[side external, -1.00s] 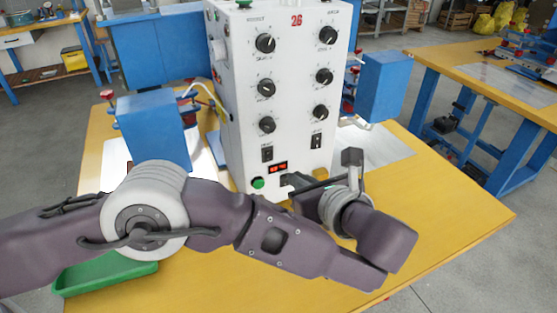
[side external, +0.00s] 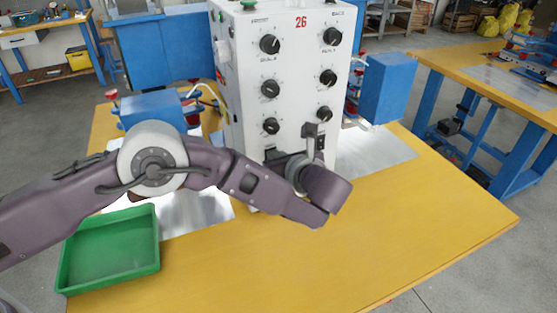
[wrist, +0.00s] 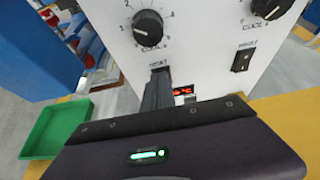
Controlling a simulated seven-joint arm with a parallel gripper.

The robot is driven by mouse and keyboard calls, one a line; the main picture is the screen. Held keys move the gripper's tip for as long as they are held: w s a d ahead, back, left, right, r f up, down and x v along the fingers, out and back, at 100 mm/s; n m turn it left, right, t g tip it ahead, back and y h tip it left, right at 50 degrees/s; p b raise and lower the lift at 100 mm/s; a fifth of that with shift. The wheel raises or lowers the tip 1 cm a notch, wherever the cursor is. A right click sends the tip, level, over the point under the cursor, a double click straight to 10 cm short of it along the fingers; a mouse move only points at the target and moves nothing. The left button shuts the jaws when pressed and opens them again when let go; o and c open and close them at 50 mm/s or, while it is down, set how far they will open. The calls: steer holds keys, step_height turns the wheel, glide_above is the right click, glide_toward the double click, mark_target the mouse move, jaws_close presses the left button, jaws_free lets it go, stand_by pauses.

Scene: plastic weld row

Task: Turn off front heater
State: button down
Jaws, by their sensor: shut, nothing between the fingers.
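The white control box (side external: 290,105), marked 26, stands on the yellow table with two black rocker switches low on its front. The right switch (wrist: 243,60) is plain in the wrist view and also shows in the side view (side external: 320,142). The left switch is hidden behind my gripper, so its position cannot be told. My gripper (wrist: 158,78) is shut and empty, its fingertips at the panel just under the small label of the left switch. I cannot tell whether they touch it. In the side view my arm covers the lower front of the box.
Black dial knobs (wrist: 148,27) sit above the switches. A lit red display (wrist: 183,90) is right of my fingers. A green tray (side external: 108,250) lies at the table's left. Blue units (side external: 388,85) flank the box. The front right of the table (side external: 400,220) is clear.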

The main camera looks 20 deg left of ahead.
steer(key=shift+w+a+r, duration=0.1)
steer(key=shift+w+a, duration=0.15)
steer(key=shift+r, duration=0.15)
steer(key=shift+r, duration=0.65)
